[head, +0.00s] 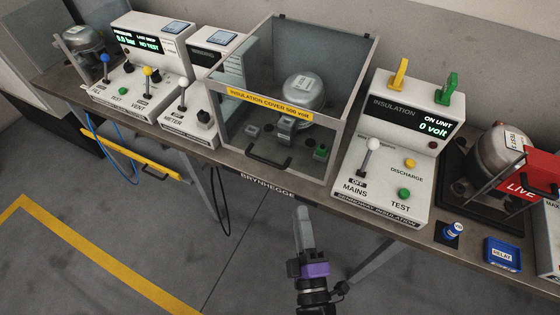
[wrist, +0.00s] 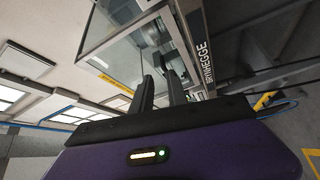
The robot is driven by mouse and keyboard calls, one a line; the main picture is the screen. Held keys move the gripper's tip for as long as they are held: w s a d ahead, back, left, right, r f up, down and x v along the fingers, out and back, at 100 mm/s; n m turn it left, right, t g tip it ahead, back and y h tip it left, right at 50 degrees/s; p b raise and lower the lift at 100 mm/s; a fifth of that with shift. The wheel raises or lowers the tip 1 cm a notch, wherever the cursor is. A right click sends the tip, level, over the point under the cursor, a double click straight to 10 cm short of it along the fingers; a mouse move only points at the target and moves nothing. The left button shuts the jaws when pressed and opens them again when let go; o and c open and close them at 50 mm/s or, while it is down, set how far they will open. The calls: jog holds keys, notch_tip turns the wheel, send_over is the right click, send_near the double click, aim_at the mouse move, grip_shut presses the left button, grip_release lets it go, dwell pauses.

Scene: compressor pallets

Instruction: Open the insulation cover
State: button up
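The insulation cover (head: 226,122) is a clear box with a grey frame, standing shut over a compressor (head: 304,92) on the bench. Its front carries a yellow label (head: 270,104) reading "INSULATION COVER 500 volt" and a black bar handle (head: 268,158) low down. Part of the cover's clear panels and frame also shows in the wrist view (wrist: 112,22). My gripper (head: 303,212) is in front of the bench edge, below and to the right of the handle, apart from it. In the wrist view its two fingers (wrist: 160,78) stand apart with nothing between them.
The insulation tester (head: 385,150) with a lever and buttons stands right of the cover. The meter unit (head: 190,112) stands left. Further right are a red LIVE sign (head: 525,180) and a blue tray (head: 502,254). The floor before the bench is clear.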

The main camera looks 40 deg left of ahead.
aim_at(264, 161)
jog(key=w+a+n+g+y, duration=0.1)
jog(key=w+a+n, duration=0.1)
jog(key=a, duration=0.3)
jog(key=w+a+r+n+g+y+b, duration=0.1)
jog(key=w+a+n, duration=0.1)
jog(key=a, duration=0.4)
jog(key=w+a+n+g+y+b, duration=0.1)
jog(key=a+n, duration=0.2)
jog(key=a, duration=0.3)
jog(key=shift+w+r+g, duration=0.3)
jog(key=shift+w+g, duration=0.1)
jog(key=shift+d, duration=0.1)
grip_shut()
dwell(0.4)
